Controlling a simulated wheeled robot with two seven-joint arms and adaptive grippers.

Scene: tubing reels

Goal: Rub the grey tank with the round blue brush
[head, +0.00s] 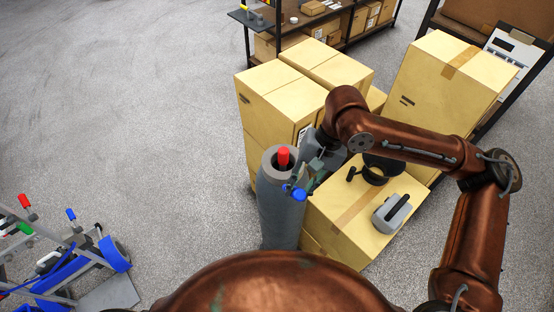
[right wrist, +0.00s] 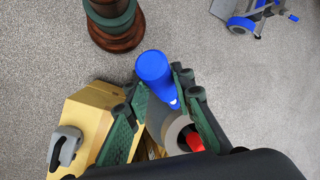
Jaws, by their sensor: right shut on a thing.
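The grey tank (head: 280,215) stands upright on the floor beside the cardboard boxes, with a red cap on its top. In the right wrist view the tank (right wrist: 157,118) lies beyond my fingers, partly hidden by them and the brush. My right gripper (head: 304,180) is at the tank's upper right side, shut on the round blue brush (head: 295,193). The brush's blue round end (right wrist: 153,68) shows between the green fingers of my right gripper (right wrist: 155,92). The brush overlaps the tank's edge in the head view; I cannot tell whether they touch. My left gripper is out of view.
Stacked cardboard boxes (head: 270,95) stand close behind and right of the tank. A blue-wheeled cart (head: 70,262) stands at lower left. Floor left of the tank is clear.

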